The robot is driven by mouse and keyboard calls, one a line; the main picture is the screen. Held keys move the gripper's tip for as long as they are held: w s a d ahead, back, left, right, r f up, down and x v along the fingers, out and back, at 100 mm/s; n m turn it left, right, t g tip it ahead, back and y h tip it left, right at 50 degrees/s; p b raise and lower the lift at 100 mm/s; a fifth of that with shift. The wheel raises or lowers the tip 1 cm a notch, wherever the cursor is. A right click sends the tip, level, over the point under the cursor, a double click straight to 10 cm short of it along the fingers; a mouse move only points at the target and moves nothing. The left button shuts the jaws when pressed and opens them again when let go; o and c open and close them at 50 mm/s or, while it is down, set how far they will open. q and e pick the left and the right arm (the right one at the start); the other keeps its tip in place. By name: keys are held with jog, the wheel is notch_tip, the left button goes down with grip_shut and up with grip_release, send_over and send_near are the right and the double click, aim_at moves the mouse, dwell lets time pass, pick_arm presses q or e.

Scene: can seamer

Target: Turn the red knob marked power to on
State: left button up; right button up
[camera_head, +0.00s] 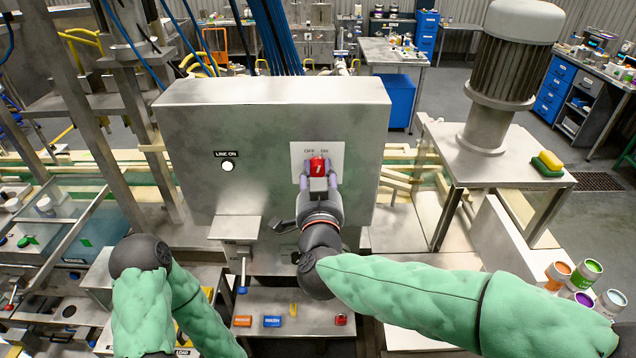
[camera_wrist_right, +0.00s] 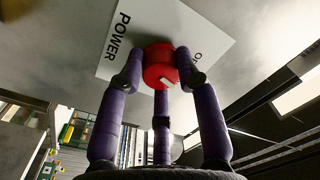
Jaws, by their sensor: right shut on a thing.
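The red knob (camera_head: 318,165) sits on a white plate (camera_head: 334,153) lettered OFF and ON, on the front of the grey cabinet. Its short white mark looks near upright, leaning slightly right; I cannot tell its exact setting. My right gripper (camera_head: 318,176) is shut on the knob from the front. In the right wrist view the purple fingers of the gripper (camera_wrist_right: 160,80) close around the red knob (camera_wrist_right: 160,60), and the plate (camera_wrist_right: 205,35) reads POWER. My left arm shows at lower left in the head view; its gripper is out of view.
A white round lamp (camera_head: 228,166) under a LINE ON label is left of the plate. A motor (camera_head: 500,80) stands on the right-hand table. Several paint tins (camera_head: 587,272) stand at far right.

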jog(key=shift+f+m+b, duration=0.15)
jog(key=shift+m+b, duration=0.45)
jog(key=shift+m, duration=0.2)
jog(key=o, duration=1.2)
jog(key=shift+c, duration=0.2)
jog(key=s, duration=1.2)
jog(key=shift+d, duration=0.15)
jog(key=shift+f, duration=0.15)
